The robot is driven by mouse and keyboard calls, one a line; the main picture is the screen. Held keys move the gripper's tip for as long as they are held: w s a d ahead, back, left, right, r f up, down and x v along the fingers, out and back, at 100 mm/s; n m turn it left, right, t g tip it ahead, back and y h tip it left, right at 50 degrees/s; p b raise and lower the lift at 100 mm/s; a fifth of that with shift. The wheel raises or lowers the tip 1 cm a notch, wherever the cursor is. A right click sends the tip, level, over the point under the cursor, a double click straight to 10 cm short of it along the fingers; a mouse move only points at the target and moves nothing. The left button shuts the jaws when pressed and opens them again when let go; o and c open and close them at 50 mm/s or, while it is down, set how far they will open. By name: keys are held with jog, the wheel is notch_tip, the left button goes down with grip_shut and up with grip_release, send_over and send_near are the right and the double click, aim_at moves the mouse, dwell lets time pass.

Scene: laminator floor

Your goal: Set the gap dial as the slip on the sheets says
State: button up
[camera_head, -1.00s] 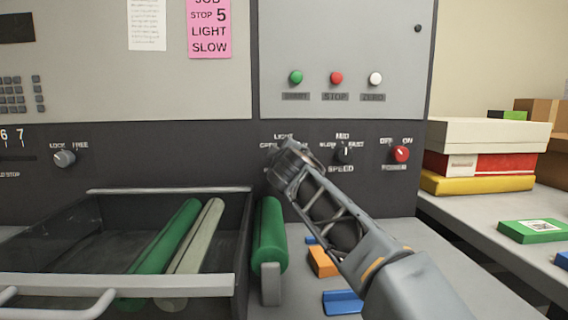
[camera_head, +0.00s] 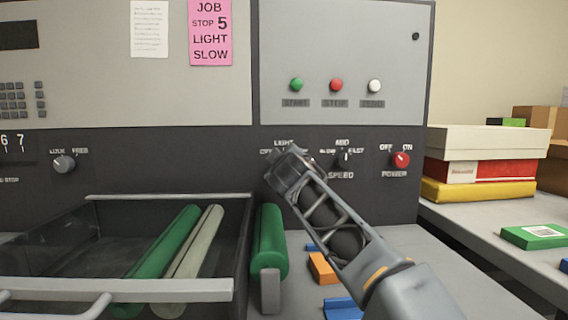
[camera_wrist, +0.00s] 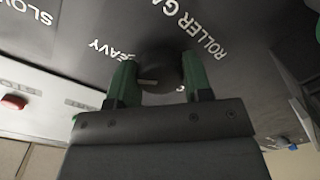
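The roller gap dial (camera_wrist: 163,72) is a dark round knob on the machine's dark front. In the wrist view it sits between the two green fingertips of my gripper (camera_wrist: 160,82), with no clear gap at either side. A pale mark on the knob points to the left in that view. HEAVY and ROLLER GAP are printed near it; LIGHT shows above it in the head view. There my gripper (camera_head: 284,166) covers the dial. The pink slip (camera_head: 210,32) reads JOB, STOP 5, LIGHT, SLOW.
The speed dial (camera_head: 345,158) and red power knob (camera_head: 401,160) lie right of my gripper. Green, red and white buttons (camera_head: 336,85) are above. A lock knob (camera_head: 64,163) is at left. Below stand an open tray (camera_head: 120,290) with rollers and a green roller (camera_head: 268,240).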

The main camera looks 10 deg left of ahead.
jog(key=o, duration=0.4)
jog(key=b+v, duration=0.2)
jog(key=v, duration=1.1)
jog(key=shift+s+d+b, duration=0.1)
jog(key=shift+s+b, duration=0.2)
jog(key=shift+s, duration=0.1)
